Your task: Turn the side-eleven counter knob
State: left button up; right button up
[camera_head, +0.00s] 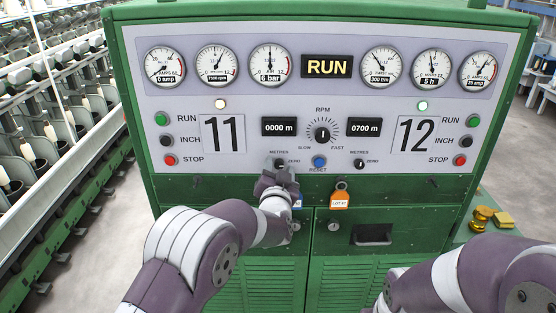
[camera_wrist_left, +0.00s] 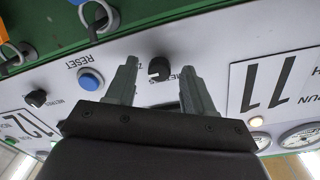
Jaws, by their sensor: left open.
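The side-eleven counter knob (camera_head: 279,163) is a small black knob under the 0000 m counter (camera_head: 279,127), marked METRES and ZERO. My left gripper (camera_head: 281,173) is in front of it and partly hides it in the head view. In the left wrist view the knob (camera_wrist_left: 159,70) shows between the two grey fingertips of my open left gripper (camera_wrist_left: 158,66), with gaps on both sides. I cannot tell how far the fingertips are from the panel. The number 11 plate (camera_head: 222,134) is left of the counter.
A blue RESET button (camera_head: 319,162) and the side-twelve counter knob (camera_head: 360,163) are to the right. A large RPM dial (camera_head: 322,131) is above. Orange tag LOT 41 (camera_head: 340,200) hangs below the panel. My right arm is at the lower right.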

pick_arm(q)
jog(key=shift+w+d, duration=0.1)
jog(key=shift+w, duration=0.15)
grip_shut()
jog(key=shift+f+n+b, duration=0.2)
jog(key=shift+n+b, duration=0.1)
jog(key=shift+b, duration=0.45)
jog(key=n+b, duration=0.7)
jog(key=b, duration=0.1)
jog(key=n+b, duration=0.7)
jog(key=shift+t+y+b, duration=0.3)
jog(key=shift+b, duration=0.1)
jog(key=shift+r+n+b, duration=0.15)
jog(key=shift+n+b, duration=0.75)
jog(key=shift+n, duration=1.1)
